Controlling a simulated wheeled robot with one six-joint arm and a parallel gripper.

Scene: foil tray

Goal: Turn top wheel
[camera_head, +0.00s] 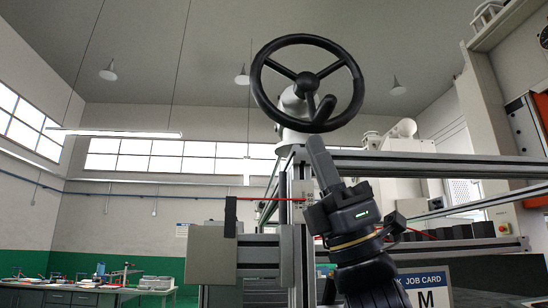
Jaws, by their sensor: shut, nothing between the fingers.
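The top wheel (267,92) is a black three-spoke handwheel with a black knob handle (325,108) near its lower right. It is mounted on a pale hub at the top of a metal frame, high in the head view. My gripper (316,142) points upward just below the wheel's lower rim, with its fingers together and nothing held. The fingertips look close to the rim beneath the knob handle. I cannot tell whether they touch it.
An aluminium-profile frame (430,163) stands behind my arm and runs right. A grey box (212,256) is at the frame's left. A job card (425,290) is at lower right. A workbench (90,292) with tools stands far left. Open air surrounds the wheel's left side.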

